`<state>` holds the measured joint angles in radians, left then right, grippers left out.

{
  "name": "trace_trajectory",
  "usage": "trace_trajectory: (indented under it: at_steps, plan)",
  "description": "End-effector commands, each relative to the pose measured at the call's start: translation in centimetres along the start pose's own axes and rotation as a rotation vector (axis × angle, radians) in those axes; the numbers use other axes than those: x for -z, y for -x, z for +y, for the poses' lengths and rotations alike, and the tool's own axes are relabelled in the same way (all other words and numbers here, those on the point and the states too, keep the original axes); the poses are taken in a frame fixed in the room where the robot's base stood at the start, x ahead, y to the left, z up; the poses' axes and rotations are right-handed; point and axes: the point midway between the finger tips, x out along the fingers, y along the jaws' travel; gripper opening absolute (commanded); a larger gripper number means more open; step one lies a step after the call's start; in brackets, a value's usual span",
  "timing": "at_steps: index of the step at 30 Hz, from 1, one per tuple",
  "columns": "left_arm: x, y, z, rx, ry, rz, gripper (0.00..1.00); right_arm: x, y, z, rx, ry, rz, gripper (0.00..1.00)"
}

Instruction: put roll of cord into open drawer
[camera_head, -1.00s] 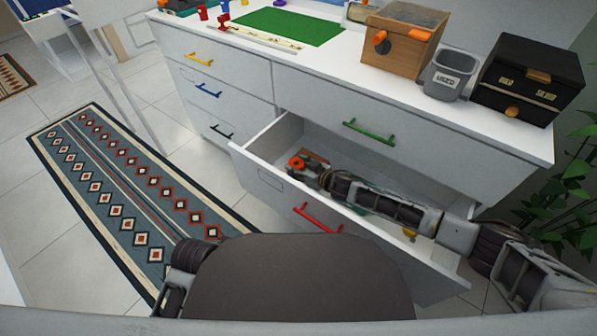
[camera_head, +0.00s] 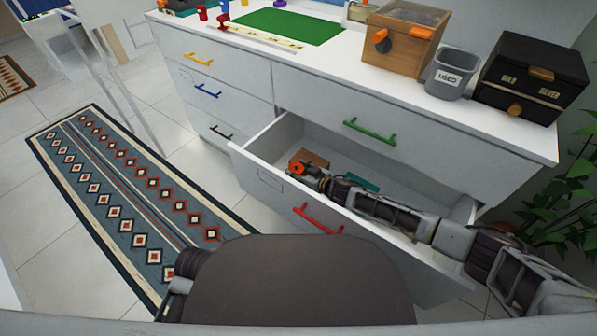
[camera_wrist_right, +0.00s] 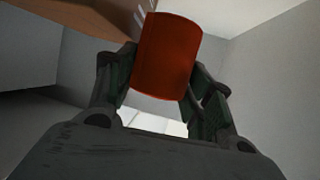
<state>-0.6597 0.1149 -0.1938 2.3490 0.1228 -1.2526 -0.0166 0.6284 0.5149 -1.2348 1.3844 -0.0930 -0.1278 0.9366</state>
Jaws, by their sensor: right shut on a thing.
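The roll of cord shows as an orange-red cylinder (camera_wrist_right: 168,57) in the right wrist view. It also shows as a small orange patch (camera_head: 296,168) in the head view. My right gripper (camera_head: 301,170) is shut on it, with one finger on each side in the wrist view. The gripper and roll are at the left part of the open drawer (camera_head: 264,180), within its outline near the front wall. I cannot tell whether the roll touches the drawer floor. My left gripper is not in view.
A brown box (camera_head: 314,159) and a teal item (camera_head: 361,182) lie in the drawer. My right arm crosses the drawer's front and right side. A wooden box (camera_head: 407,35), grey bin (camera_head: 450,77) and black chest (camera_head: 530,78) stand on the top. A plant (camera_head: 575,200) is at right.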

Motion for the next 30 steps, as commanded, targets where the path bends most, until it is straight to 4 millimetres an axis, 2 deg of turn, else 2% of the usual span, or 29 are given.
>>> trace_trajectory:
  at_steps: [11, 12, 17, 30]
  plan:
    - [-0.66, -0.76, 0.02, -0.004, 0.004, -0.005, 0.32, -0.51, -0.18, -0.02, 0.000, -0.001, 0.000, 0.28]
    - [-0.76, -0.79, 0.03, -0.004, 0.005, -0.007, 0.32, -0.55, -0.18, -0.02, 0.000, -0.001, -0.001, 0.54]
    - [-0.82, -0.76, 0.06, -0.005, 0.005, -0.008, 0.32, -0.55, -0.17, 0.01, 0.000, -0.001, -0.001, 0.73]
    - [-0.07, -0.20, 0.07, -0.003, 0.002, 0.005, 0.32, -0.20, -0.08, 0.04, 0.000, 0.001, 0.000, 0.73]
